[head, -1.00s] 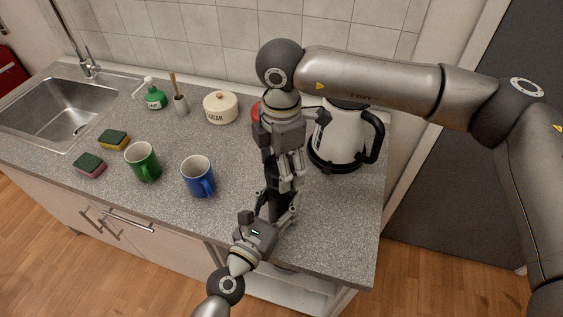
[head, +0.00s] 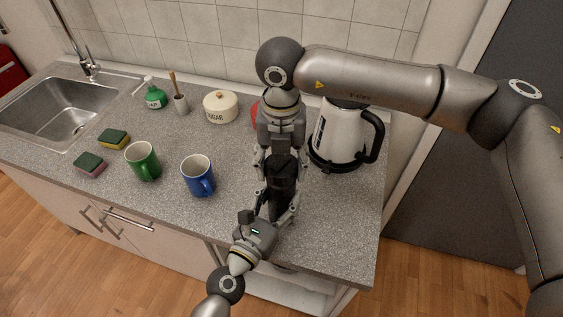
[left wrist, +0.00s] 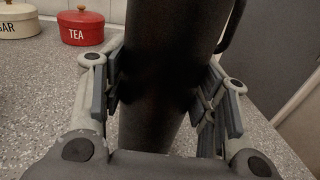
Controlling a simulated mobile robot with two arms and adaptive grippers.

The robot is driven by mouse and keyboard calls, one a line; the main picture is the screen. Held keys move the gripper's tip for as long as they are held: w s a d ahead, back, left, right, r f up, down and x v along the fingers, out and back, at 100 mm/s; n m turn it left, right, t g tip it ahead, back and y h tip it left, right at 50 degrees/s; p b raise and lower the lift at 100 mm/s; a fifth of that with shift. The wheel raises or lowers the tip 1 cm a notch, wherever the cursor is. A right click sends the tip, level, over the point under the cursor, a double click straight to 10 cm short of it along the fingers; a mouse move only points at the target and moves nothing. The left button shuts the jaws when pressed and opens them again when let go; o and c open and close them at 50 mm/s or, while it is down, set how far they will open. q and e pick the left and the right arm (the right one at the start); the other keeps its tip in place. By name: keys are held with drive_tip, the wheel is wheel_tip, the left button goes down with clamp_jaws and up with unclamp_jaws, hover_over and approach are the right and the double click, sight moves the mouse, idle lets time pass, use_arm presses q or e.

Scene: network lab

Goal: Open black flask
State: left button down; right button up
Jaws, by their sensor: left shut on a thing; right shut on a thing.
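The black flask (head: 281,192) stands upright on the counter near its front edge. My left gripper (head: 276,210) is shut around its lower body. In the left wrist view the dark flask body (left wrist: 165,85) fills the middle, with the fingers of my left gripper (left wrist: 160,98) on both sides. My right gripper (head: 281,163) comes from above and is shut on the flask's top, fingers left and right of it. The top is partly hidden by the gripper, and I cannot tell whether the lid is apart from the body.
A white kettle (head: 335,135) stands close on the right. A blue mug (head: 198,178) and green mug (head: 143,162) are on the left. A sugar pot (head: 220,107) and red tea tin (left wrist: 82,27) are behind. The counter (head: 340,225) is clear at front right.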

drive_tip(key=n, duration=1.3)
drive_tip(key=shift+n, duration=0.4)
drive_tip(key=n, duration=1.2)
drive_tip(key=shift+r, duration=0.1)
drive_tip(key=n, duration=1.5)
drive_tip(key=shift+n, duration=0.4)
